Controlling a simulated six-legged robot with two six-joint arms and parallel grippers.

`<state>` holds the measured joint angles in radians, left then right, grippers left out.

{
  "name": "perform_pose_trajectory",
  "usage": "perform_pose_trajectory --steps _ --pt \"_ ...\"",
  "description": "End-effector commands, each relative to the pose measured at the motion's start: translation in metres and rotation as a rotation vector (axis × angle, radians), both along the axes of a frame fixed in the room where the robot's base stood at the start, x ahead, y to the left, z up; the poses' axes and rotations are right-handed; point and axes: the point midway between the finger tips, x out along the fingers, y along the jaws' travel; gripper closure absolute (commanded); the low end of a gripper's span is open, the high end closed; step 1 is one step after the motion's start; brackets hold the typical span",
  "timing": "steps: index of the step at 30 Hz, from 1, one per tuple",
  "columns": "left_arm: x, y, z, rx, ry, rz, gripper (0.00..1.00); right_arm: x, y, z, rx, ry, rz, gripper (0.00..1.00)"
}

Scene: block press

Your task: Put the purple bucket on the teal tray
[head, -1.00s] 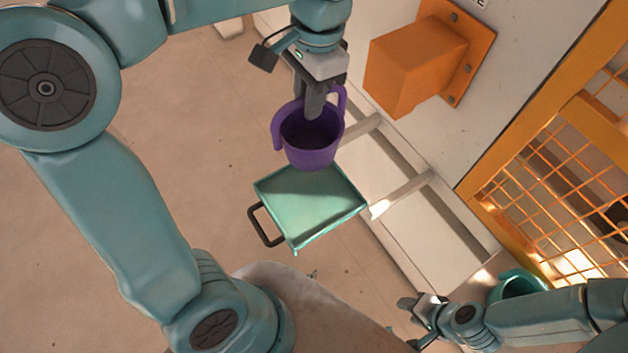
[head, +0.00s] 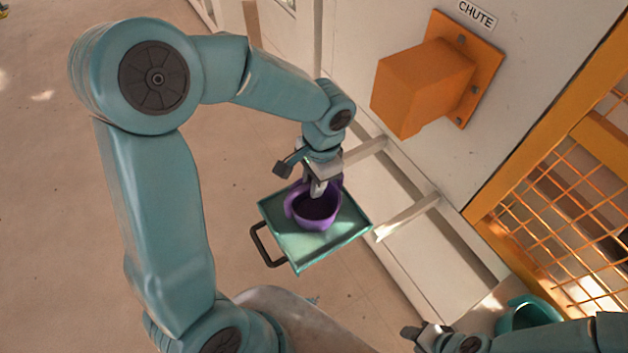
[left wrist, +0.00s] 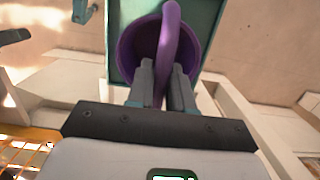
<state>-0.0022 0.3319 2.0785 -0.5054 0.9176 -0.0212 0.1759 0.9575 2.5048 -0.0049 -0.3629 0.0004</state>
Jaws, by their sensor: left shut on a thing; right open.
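The purple bucket (head: 314,214) is upright over the middle of the teal tray (head: 346,229) in the head view. I cannot tell whether its base touches the tray. My left gripper (head: 319,188) is shut on the bucket's handle at its far side. In the left wrist view the fingers (left wrist: 162,85) pinch the purple handle (left wrist: 168,45), with the teal tray (left wrist: 122,60) behind the bucket. The tray has a dark handle on its left side. My right gripper (head: 412,333) is open and empty at the bottom of the head view, away from the tray.
An orange chute box (head: 425,85) sticks out from the white wall to the right of the left gripper. An orange mesh guard (head: 560,190) stands at the right. A teal round container (head: 527,312) is at the lower right. Floor left of the tray is clear.

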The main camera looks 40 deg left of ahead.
Motion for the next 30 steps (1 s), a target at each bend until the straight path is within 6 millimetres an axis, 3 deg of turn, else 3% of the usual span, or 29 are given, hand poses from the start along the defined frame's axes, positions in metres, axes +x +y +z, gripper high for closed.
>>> perform_pose_trajectory --steps 11,12,14,23,26,30 --pt "0.0 0.0 -0.006 0.0 -0.001 0.0 1.0 0.0 0.0 -0.004 0.0 0.0 0.0 0.57" --pt "0.0 0.0 -0.005 0.0 -0.001 0.0 0.73 0.0 0.0 -0.004 0.0 0.0 0.0 0.57" --pt "0.0 0.0 -0.004 0.0 -0.001 0.0 0.54 0.0 0.0 -0.003 0.0 0.0 0.0 0.57" --pt "0.0 0.0 -0.003 0.0 -0.001 0.0 0.54 0.0 0.0 -0.001 0.0 0.0 0.0 0.57" --pt "0.001 0.0 0.005 0.001 -0.003 0.0 0.54 0.0 0.0 0.001 0.0 0.0 0.0 0.57" --pt "0.004 -0.002 0.032 0.0 -0.006 0.0 0.54 0.0 0.0 0.004 0.0 0.0 0.0 0.57"
